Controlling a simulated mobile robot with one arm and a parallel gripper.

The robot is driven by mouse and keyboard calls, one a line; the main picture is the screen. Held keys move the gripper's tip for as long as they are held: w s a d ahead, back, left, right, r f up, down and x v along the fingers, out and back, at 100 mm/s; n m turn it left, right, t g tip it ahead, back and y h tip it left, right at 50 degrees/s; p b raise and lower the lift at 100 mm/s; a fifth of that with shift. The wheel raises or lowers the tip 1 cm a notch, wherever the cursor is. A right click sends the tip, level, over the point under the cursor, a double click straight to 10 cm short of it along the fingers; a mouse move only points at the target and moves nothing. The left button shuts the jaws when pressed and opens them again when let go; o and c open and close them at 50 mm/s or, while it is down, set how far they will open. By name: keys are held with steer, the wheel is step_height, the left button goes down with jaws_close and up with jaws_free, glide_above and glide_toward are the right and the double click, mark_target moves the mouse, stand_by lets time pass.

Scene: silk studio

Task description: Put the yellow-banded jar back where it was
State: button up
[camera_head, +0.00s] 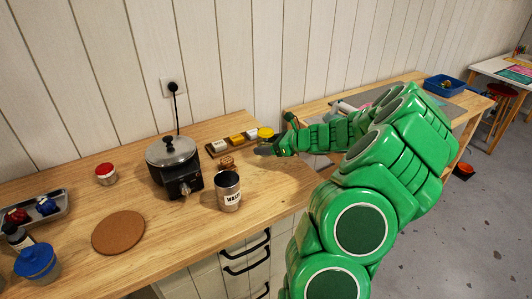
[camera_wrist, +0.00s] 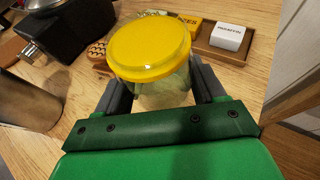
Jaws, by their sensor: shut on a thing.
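The yellow-lidded jar (camera_wrist: 151,49) is clear, with a pale body below its wide yellow lid. My gripper (camera_wrist: 157,76) is shut on it, one dark finger on each side of the body. In the head view the yellow lid (camera_head: 265,132) shows just above my gripper (camera_head: 268,149), at the right part of the wooden bench. The gripper hides most of the jar there. I cannot tell whether the jar's base touches the bench.
A wooden tray (camera_head: 213,154) of labelled blocks lies just behind the jar. A carved wooden block (camera_head: 227,163), metal can (camera_head: 229,196) and black-based pot (camera_head: 173,168) stand left. Farther left are a red-lidded jar (camera_head: 106,174), cork mat (camera_head: 118,232) and blue-lidded jar (camera_head: 37,264).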

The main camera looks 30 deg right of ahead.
steer(key=shift+w+d+f, duration=0.1)
steer(key=shift+w+f, duration=0.2)
steer(key=shift+f, duration=1.45)
steer(key=shift+f, duration=0.2)
steer(key=o, duration=1.3)
steer(key=shift+c, duration=0.2)
steer(key=shift+r, duration=0.1)
